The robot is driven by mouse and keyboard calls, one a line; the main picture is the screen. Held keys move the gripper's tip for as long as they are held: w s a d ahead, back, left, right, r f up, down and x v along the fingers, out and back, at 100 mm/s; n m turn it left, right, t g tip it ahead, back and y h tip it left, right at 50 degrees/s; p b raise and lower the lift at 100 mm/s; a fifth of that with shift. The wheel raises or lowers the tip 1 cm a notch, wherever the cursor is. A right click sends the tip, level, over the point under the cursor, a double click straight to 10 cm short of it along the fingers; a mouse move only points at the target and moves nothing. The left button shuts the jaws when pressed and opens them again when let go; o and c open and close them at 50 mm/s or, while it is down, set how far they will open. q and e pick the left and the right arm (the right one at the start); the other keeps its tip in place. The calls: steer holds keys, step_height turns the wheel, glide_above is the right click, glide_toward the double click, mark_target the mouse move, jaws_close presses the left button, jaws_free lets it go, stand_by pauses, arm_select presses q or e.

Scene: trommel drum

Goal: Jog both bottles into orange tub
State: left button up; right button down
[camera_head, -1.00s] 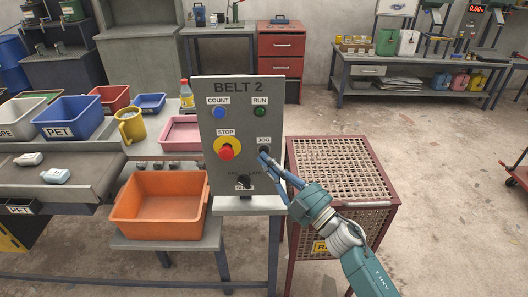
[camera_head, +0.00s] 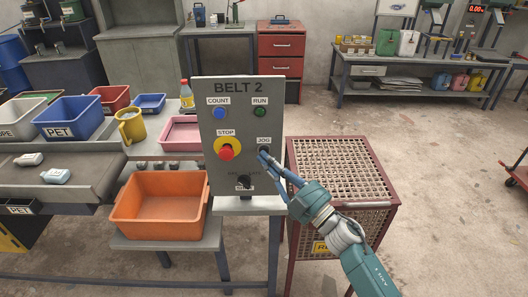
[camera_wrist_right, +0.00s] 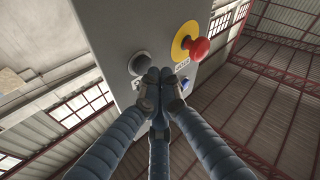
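Two pale bottles lie on the grey belt at the left, one bottle (camera_head: 29,159) behind and another bottle (camera_head: 56,177) nearer. The orange tub (camera_head: 160,233) stands on a low shelf beyond the belt's right end and looks empty. The BELT 2 panel (camera_head: 240,98) carries a black JOG button (camera_head: 264,150). My right gripper (camera_head: 266,155) has its fingertips at the JOG button. In the right wrist view its fingers (camera_wrist_right: 160,78) are closed together just below a round dark button (camera_wrist_right: 139,64); I cannot tell whether they press it. My left gripper is not in view.
A red STOP button (camera_head: 226,153) sits left of JOG, with a black selector knob (camera_head: 243,182) below. A red mesh cage (camera_head: 342,170) stands right of the panel. A blue PET bin (camera_head: 66,120), a yellow mug (camera_head: 131,126) and a pink tray (camera_head: 182,133) stand behind the belt.

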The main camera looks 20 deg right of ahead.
steer(key=shift+w+d, duration=0.2)
steer(key=shift+w, duration=0.3)
stand_by(0.7)
steer(key=shift+s, duration=0.1)
stand_by(6.0)
steer(key=shift+s+a+p, duration=0.25)
steer(key=shift+s+p, duration=0.05)
steer(key=shift+s, duration=0.45)
